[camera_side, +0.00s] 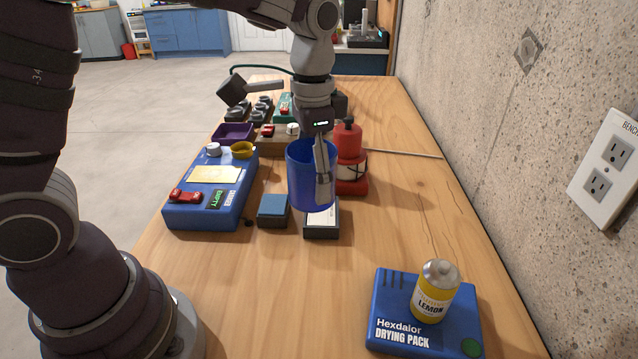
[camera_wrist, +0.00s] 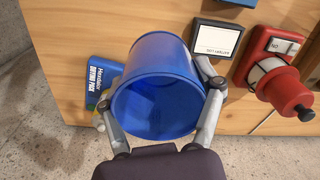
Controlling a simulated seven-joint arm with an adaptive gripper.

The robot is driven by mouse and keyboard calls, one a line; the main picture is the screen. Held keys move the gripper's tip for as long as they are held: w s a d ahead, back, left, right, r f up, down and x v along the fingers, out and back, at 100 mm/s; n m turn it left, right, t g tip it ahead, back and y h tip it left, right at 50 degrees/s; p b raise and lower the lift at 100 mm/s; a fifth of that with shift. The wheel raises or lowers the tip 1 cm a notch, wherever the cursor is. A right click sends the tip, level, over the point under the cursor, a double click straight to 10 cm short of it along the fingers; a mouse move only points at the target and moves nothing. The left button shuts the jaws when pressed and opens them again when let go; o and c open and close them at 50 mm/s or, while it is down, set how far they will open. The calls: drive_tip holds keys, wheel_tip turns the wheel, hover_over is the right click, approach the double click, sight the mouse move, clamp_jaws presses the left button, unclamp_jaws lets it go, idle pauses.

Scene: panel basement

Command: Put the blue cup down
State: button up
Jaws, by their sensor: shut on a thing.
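The blue cup (camera_side: 303,178) is held in my gripper (camera_side: 323,180) above the wooden table. In the side view it hangs roughly upright in front of a small black box with a white label (camera_side: 321,221). In the wrist view the cup (camera_wrist: 155,88) shows its open mouth and empty inside, with a finger of my gripper (camera_wrist: 160,118) on either side of its wall. The gripper is shut on the cup. I cannot tell exactly how high the cup's base is above the table.
A red device (camera_side: 349,155) stands close behind the cup. A blue box (camera_side: 211,190) and a small blue-topped block (camera_side: 273,209) are to the left. A blue drying pack (camera_side: 388,305) bears a yellow lemon can (camera_side: 436,291) at front right. Bare wood (camera_side: 420,210) lies right of the cup, before the wall.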

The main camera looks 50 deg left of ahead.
drive_tip(key=s+d+f+m, duration=0.3)
drive_tip(key=s+d+m, duration=0.4)
drive_tip(key=m, duration=0.3)
drive_tip(key=shift+f, duration=0.15)
drive_tip(key=m, duration=0.6)
hover_over(289, 350)
drive_tip(key=d, duration=0.1)
drive_tip(key=shift+s+d+f, duration=0.1)
drive_tip(key=shift+s+f, duration=0.15)
drive_tip(key=shift+f, duration=0.25)
drive_tip(key=shift+s+d+f, duration=0.1)
drive_tip(key=shift+s+f, duration=0.1)
drive_tip(key=shift+f, duration=0.25)
wheel_tip(289, 350, down, 10)
drive_tip(key=shift+r, duration=0.2)
drive_tip(key=o, duration=1.1)
drive_tip(key=shift+o, duration=0.2)
